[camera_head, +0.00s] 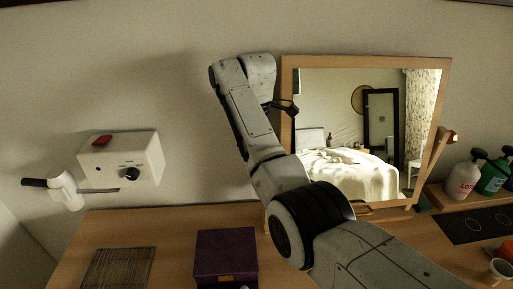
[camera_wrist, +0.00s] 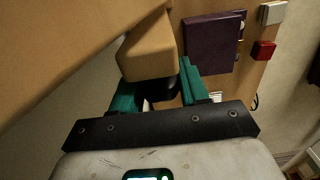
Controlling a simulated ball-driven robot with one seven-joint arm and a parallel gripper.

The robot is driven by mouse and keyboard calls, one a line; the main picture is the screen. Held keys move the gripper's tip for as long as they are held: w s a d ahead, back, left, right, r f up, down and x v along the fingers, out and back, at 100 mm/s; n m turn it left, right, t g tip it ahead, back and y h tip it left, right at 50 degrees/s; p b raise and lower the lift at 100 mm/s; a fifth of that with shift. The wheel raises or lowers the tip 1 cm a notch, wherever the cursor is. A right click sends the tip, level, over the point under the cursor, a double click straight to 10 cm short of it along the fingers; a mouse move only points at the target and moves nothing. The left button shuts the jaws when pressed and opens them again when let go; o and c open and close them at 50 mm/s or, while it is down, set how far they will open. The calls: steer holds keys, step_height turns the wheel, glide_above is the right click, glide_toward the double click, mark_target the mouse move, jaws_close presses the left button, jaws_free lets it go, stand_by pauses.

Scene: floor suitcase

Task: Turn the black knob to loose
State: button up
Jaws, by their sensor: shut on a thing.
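A wood-framed mirror (camera_head: 287,80) stands tilted on the wooden table. In the wrist view a black knob (camera_wrist: 163,90) sits under the end of a light wooden block (camera_wrist: 148,52), beside a long wooden bar. My gripper (camera_wrist: 160,85) has its two teal fingers on either side of this knob and is shut on it. The fingers and the block hide part of the knob, and I cannot read its turn. In the head view my arm reaches the mirror's left edge, where the gripper's dark end (camera_head: 284,107) shows; the held knob is not clear there.
A white box (camera_head: 120,157) on the wall at the left carries another black knob (camera_head: 132,174) and a red switch (camera_head: 103,141). A purple box (camera_head: 226,258) and a slatted mat (camera_head: 118,268) lie on the table. Bottles (camera_head: 464,180) stand at the right.

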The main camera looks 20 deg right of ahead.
steer(key=o, duration=1)
steer(key=shift+a, duration=0.25)
steer(key=shift+d, duration=0.1)
step_height(320, 180, up, 11)
steer(key=shift+f, duration=0.15)
